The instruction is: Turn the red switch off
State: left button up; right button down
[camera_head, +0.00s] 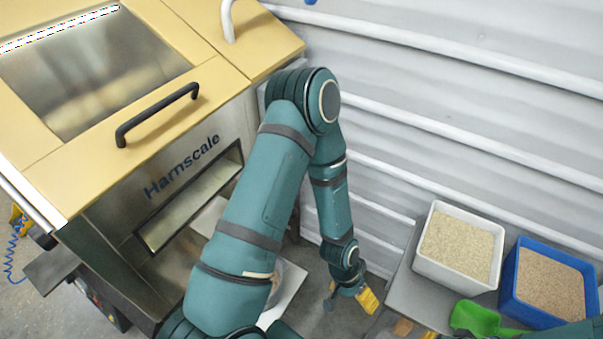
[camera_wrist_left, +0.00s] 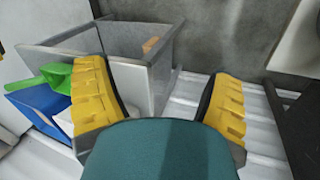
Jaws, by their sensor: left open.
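I cannot make out the red switch clearly in either view. A dark control box (camera_head: 101,304) with small coloured parts sits low at the left side of the Harnscale hopper machine (camera_head: 190,160). My left gripper (camera_head: 352,298) hangs low in the head view, right of the machine and beside the table with the bins, far from that box. In the left wrist view its two yellow fingers (camera_wrist_left: 160,75) are spread wide with nothing between them. My right gripper is not in view.
A grey table (camera_head: 408,295) at the right holds a white bin (camera_head: 435,266) and a blue bin (camera_head: 530,314) of granules, plus a green scoop (camera_head: 478,319). A corrugated wall (camera_head: 450,80) runs behind. A coiled blue cable (camera_head: 14,252) hangs at the far left.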

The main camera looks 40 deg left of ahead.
pick_arm(q)
jog(key=w+a+f+m+g+y+b, duration=0.1)
jog(key=w+a+f+m+g+y, duration=0.15)
jog(key=a+m, duration=0.2)
jog(key=w+a+f+m+g+y+b, duration=0.1)
jog(key=w+a+f+m+y, duration=0.25)
jog(key=a, duration=0.25)
jog(key=w+a+f+m+g+y+b, duration=0.1)
jog(key=w+a+f+m+y, duration=0.25)
jog(key=a, duration=0.25)
jog(key=w+a+r+m+t+y+b, duration=0.1)
jog(key=w+a+r+m+y, duration=0.1)
jog(key=w+a+r+y, duration=0.5)
jog(key=w+a+r+m+t+y, duration=0.25)
jog(key=w+r+y, duration=0.25)
jog(key=w, duration=0.3)
jog(key=shift+g, duration=0.5)
jog(key=a, duration=0.4)
jog(key=s+a, duration=0.1)
jog(key=a, duration=0.3)
jog(key=a+b, duration=0.1)
jog(key=a, duration=0.4)
jog(key=shift+s+a+f, duration=0.1)
jog(key=shift+s+f, duration=0.05)
jog(key=shift+f, duration=0.15)
jog(key=c, duration=1.2)
